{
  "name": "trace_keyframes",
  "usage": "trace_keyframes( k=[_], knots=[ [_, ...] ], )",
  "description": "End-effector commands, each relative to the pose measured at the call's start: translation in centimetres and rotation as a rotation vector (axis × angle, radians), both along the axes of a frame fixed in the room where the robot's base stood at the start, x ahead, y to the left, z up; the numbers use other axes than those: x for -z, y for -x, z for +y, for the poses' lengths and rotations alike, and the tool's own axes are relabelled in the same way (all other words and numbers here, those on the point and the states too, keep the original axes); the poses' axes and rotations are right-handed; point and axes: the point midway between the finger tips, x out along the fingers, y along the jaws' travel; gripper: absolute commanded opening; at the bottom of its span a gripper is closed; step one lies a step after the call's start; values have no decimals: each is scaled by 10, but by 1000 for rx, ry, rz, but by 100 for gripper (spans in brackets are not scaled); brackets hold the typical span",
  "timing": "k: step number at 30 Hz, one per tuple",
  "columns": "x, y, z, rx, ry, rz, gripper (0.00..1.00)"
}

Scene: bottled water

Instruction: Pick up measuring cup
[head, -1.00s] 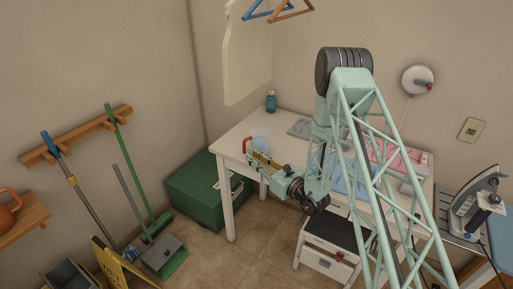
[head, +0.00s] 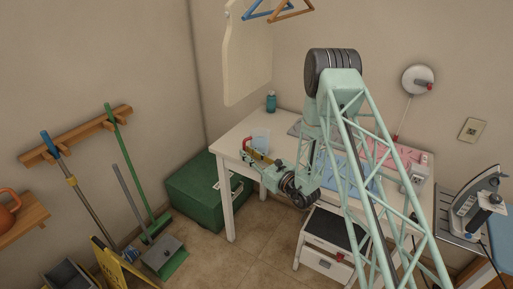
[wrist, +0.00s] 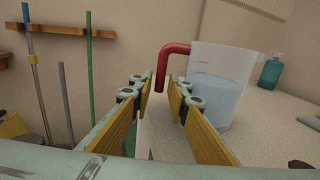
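The measuring cup (wrist: 222,84) is clear, with a red handle (wrist: 171,52) on its left side and pale blue liquid inside. It stands upright on the white table (wrist: 185,150), and shows at the table's left end in the head view (head: 263,136). My gripper (wrist: 160,92) is open, with yellow-padded fingers spread apart. In the wrist view the handle's hanging part appears in the gap between the fingertips, just beyond them. I cannot tell whether a finger touches it. In the head view my gripper (head: 252,160) is low beside the handle, partly covering it.
A teal bottle (head: 271,101) stands behind the cup near the wall; it also shows in the wrist view (wrist: 270,71). A green box (head: 195,192) sits on the floor left of the table. Pink and blue items lie on the table's right part, partly behind my arm.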

Motion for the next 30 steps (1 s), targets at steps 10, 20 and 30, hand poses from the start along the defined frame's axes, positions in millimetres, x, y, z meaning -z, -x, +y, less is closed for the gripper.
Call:
trace_keyframes(
  k=[10, 20, 30],
  knots=[
    [0, 0, 0, 0, 0, 0, 0],
    [-1, 0, 0, 0, 0, -1, 0],
    [-4, 0, 0, 0, 0, -1, 0]
  ],
)
